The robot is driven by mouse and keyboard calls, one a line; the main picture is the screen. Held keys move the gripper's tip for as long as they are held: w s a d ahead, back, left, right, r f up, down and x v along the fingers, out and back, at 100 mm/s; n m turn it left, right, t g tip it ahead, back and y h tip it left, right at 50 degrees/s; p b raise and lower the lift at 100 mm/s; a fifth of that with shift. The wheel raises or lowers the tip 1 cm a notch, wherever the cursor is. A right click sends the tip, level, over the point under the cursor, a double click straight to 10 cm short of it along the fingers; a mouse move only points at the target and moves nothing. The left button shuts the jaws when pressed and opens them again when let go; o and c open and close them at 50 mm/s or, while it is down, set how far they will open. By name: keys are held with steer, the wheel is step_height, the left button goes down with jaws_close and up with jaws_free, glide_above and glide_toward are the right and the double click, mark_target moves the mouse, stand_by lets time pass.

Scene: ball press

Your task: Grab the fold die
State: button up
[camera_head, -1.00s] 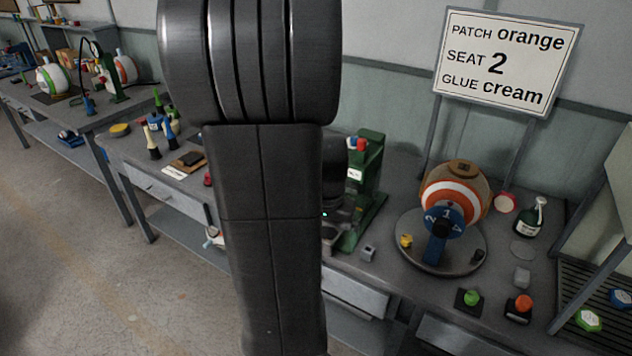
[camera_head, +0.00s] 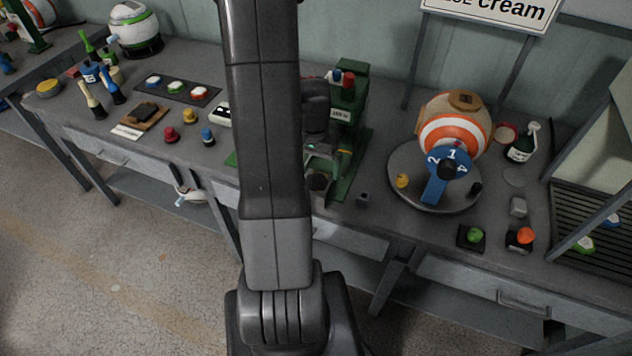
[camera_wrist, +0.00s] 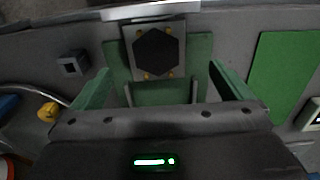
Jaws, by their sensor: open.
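My gripper (camera_wrist: 160,68) is open and empty in the wrist view, its two green fingers spread wide. Beyond and between them is a plate with a dark hexagon (camera_wrist: 157,50) and yellow corner pins, on the base of the green press (camera_head: 345,125). A small grey block with a dark square opening (camera_wrist: 72,63) stands on the bench left of the fingers; it also shows in the head view (camera_head: 362,199), right of the press front. I cannot tell for sure which piece is the fold die. In the head view my arm hides part of the press.
A ball with an orange ring (camera_head: 455,122) sits on a round turntable (camera_head: 405,190) with a blue numbered dial (camera_head: 449,160). Green (camera_head: 473,234) and orange (camera_head: 524,236) buttons are at the front right. Coloured stamps (camera_head: 171,133) and bottles stand left.

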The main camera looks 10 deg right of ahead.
mark_target(316, 182)
steer(key=shift+s+d+f+p, duration=0.1)
steer(key=shift+f+p, duration=0.25)
steer(key=shift+f, duration=1.15)
steer(key=shift+s+d+f+p, duration=0.1)
steer(key=shift+f+p, duration=0.2)
steer(key=shift+f, duration=1.15)
steer(key=shift+c, duration=0.2)
steer(key=c, duration=1.2)
steer(key=shift+r, duration=0.1)
